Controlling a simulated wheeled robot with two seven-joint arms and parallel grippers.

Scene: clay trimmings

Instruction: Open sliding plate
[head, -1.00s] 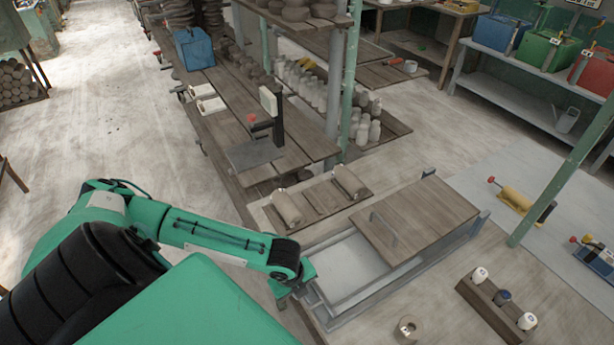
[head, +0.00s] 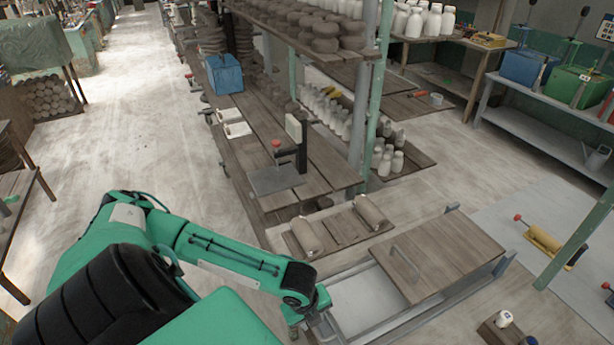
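The sliding plate (head: 445,252) is a brown wooden board with a metal handle (head: 406,262) near its left end. It covers the right part of a metal-railed trough. The left part of the trough (head: 365,303) is uncovered and shows a pale inside. My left arm reaches in from the left, and my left gripper (head: 310,325) is by the left end of the trough, apart from the handle. Its fingers are mostly hidden and cut by the bottom edge, so I cannot tell if it is open. My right gripper is not in view.
Two clay rolls (head: 306,236) lie on a wooden board behind the trough. A workbench with a dark tool stand (head: 276,178) is beyond. A green post (head: 583,235) stands at the right. A rack with white-capped items (head: 503,320) is at the bottom right. Open floor lies left.

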